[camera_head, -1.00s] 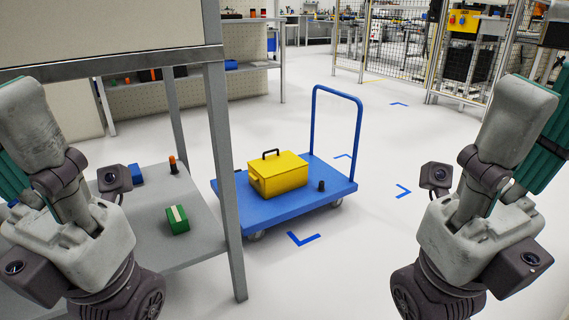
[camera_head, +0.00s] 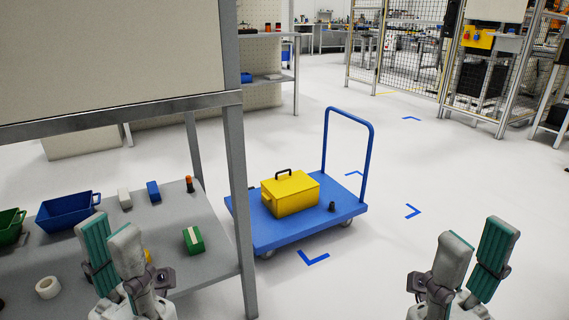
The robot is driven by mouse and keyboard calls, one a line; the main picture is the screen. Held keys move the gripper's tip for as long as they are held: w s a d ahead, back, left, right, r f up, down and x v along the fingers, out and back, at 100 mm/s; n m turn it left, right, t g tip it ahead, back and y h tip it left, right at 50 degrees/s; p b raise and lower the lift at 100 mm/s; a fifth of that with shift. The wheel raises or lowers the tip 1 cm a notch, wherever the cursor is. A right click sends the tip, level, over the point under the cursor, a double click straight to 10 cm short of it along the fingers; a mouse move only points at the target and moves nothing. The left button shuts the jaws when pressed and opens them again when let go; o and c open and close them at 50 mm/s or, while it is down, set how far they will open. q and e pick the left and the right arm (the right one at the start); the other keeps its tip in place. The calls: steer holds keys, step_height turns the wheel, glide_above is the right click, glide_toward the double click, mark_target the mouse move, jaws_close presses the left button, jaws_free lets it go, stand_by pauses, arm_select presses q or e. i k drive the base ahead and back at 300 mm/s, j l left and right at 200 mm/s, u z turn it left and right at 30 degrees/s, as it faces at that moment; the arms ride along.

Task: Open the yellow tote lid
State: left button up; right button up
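The yellow tote (camera_head: 291,199) sits on the blue platform cart (camera_head: 275,233) in the middle of the head view. Its flat yellow lid (camera_head: 301,183) is closed, with a black handle (camera_head: 283,173) standing up on top. My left gripper (camera_head: 107,223) is at the lower left, in front of the workbench, with its teal-padded fingers pointing up and apart. My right gripper (camera_head: 477,228) is at the lower right over open floor, also with its fingers apart. Both look empty and are well away from the tote.
A grey workbench (camera_head: 207,258) with an upright post (camera_head: 239,190) stands left of the cart. It holds a green box (camera_head: 193,240), a blue bin (camera_head: 68,211) and small parts. The cart's blue push handle (camera_head: 370,165) rises behind right. Floor in front and right is clear.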

mark_target(284, 186)
steer(key=i+l, duration=0.25)
steer(key=i, duration=0.2)
steer(key=i+l, duration=0.2)
steer(key=i, duration=0.3)
steer(key=i+l, duration=0.25)
steer(key=i, duration=0.2)
steer(key=i+l, duration=0.25)
steer(key=i, duration=0.25)
steer(key=i+l, duration=0.2)
steer(key=i, duration=0.25)
steer(key=i+l, duration=0.25)
steer(key=i, duration=0.25)
steer(key=k, duration=0.15)
steer(key=j+z, duration=0.05)
